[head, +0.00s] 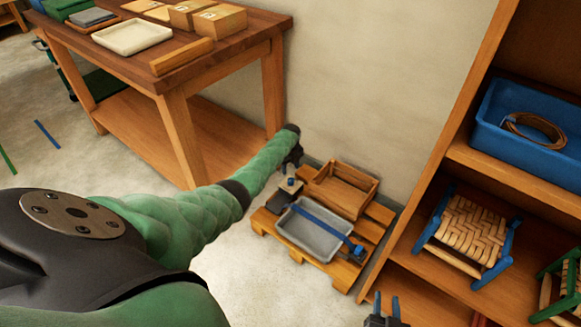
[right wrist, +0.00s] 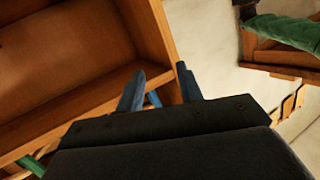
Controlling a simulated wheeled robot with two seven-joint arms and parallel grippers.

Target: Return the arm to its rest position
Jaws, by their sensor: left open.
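My left arm (head: 190,210) stretches from the lower left across the head view toward the floor pallet. Its gripper (head: 293,160) hangs at the arm's far end, small and dark, above the back left of the pallet; its fingers are hard to make out and I see nothing held. My right gripper (head: 387,298) shows at the bottom edge of the head view, in front of the shelf unit. In the right wrist view its two fingers (right wrist: 160,72) stand apart with nothing gripped between them. The shelf's wood lies beyond them.
The wooden pallet (head: 344,275) holds a grey tray (head: 308,240) and a wooden box (head: 343,190). A workbench (head: 245,42) stands at the upper left. The shelf (head: 500,178) at right holds a blue bin (head: 490,120) and a woven stool (head: 468,232). Floor at left is mostly clear.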

